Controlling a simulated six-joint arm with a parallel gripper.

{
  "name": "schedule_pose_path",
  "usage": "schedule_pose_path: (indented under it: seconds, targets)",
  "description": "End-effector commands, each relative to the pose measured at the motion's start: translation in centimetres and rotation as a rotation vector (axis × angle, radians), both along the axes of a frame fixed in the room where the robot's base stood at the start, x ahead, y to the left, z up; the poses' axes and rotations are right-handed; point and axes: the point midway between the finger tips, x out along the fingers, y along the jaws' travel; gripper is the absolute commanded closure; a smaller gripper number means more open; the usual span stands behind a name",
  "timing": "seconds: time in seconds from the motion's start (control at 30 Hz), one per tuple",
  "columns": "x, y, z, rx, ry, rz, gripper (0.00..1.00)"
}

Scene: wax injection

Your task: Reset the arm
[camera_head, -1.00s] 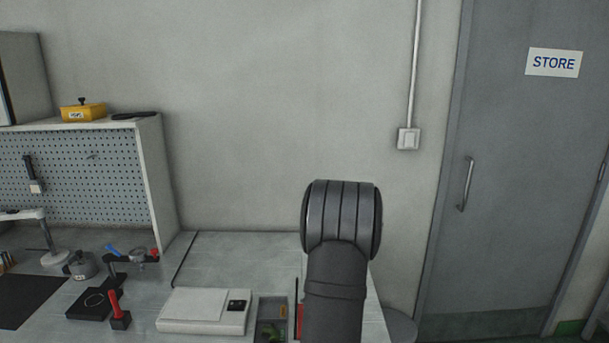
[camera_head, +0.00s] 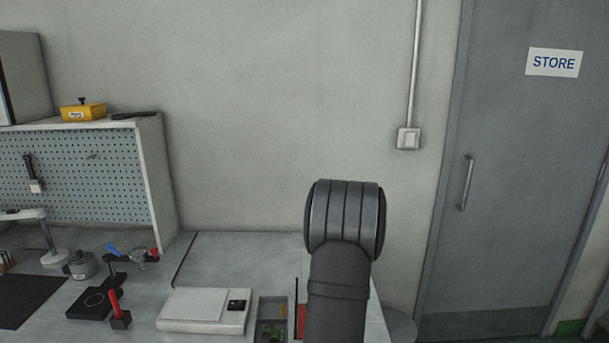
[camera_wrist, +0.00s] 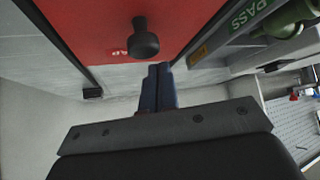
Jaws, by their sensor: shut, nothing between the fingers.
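My gripper (camera_wrist: 158,72) shows in the wrist view with its two blue fingers closed together and nothing between them. The fingertips are close to the edge of a red surface (camera_wrist: 85,22) with a black knob (camera_wrist: 145,42) on it; I cannot tell whether they touch it. In the head view my dark arm stands at the lower middle, and my gripper is hidden there.
A compartmented tray (camera_head: 271,304), a red item (camera_head: 301,321) and a white device (camera_head: 203,318) are left of my arm. The wrist view shows a "PASS" label (camera_wrist: 243,15) and a green object (camera_wrist: 290,17). A pegboard (camera_head: 75,178) stands farther left.

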Motion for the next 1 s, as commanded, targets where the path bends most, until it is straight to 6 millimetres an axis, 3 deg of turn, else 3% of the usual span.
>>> schedule_pose_path:
  seconds: [0.1, 0.7, 1.0]
  targets:
    - [1.4, 0.7, 1.2, -0.001, -0.007, 0.003, 1.0]
    - [-4.4, -2.3, 8.1, 0.001, -0.008, 0.0, 1.0]
    - [-1.5, -0.7, 4.3, 0.003, -0.003, 0.002, 1.0]
